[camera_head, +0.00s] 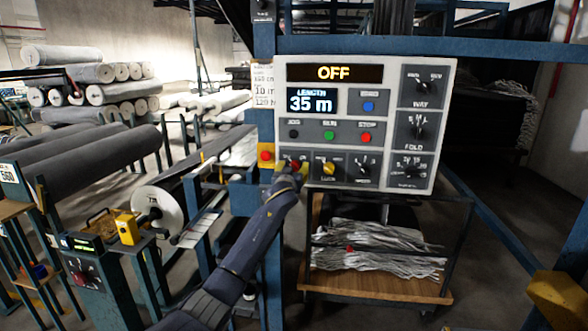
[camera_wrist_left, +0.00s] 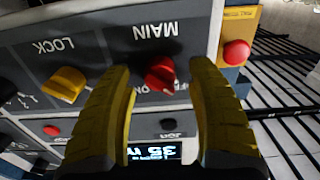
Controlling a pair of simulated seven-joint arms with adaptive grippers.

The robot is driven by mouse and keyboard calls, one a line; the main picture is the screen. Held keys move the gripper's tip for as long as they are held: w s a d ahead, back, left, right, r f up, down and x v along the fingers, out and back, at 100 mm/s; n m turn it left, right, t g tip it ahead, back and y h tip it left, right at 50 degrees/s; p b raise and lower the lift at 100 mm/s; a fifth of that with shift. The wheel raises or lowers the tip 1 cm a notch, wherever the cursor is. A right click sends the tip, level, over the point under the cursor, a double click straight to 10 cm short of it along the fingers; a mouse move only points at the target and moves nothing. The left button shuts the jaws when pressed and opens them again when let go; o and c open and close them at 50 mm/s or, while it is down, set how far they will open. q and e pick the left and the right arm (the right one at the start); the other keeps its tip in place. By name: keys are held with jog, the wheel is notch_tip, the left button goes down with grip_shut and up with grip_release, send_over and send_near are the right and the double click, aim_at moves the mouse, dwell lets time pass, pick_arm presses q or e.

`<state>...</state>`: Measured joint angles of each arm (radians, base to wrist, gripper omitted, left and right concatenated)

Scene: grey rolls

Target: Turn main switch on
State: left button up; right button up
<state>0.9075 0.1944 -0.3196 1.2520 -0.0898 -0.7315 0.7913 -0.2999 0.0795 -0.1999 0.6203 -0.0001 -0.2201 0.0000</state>
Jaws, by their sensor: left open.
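The main switch (camera_wrist_left: 159,74) is a red rotary knob under the label MAIN, upside down in the left wrist view. It sits at the lower left of the white control panel (camera_head: 284,124), whose top display (camera_head: 334,73) reads OFF. In the head view my left gripper (camera_head: 292,169) is in front of that corner and partly covers the knob. In the left wrist view its yellow fingers stand open on either side of the knob, with gaps; I cannot tell how close the tips are to the panel.
The yellow LOCK knob (camera_wrist_left: 66,84) is beside the main switch. A red button on a yellow box (camera_wrist_left: 237,53) is on the other side. Blue frame posts and a cart (camera_head: 375,287) with grey cloth stand below the panel. Grey rolls (camera_head: 95,152) lie at left.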

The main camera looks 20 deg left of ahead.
pick_arm(q)
jog(key=shift+w, duration=0.45)
grip_shut()
dwell(0.4)
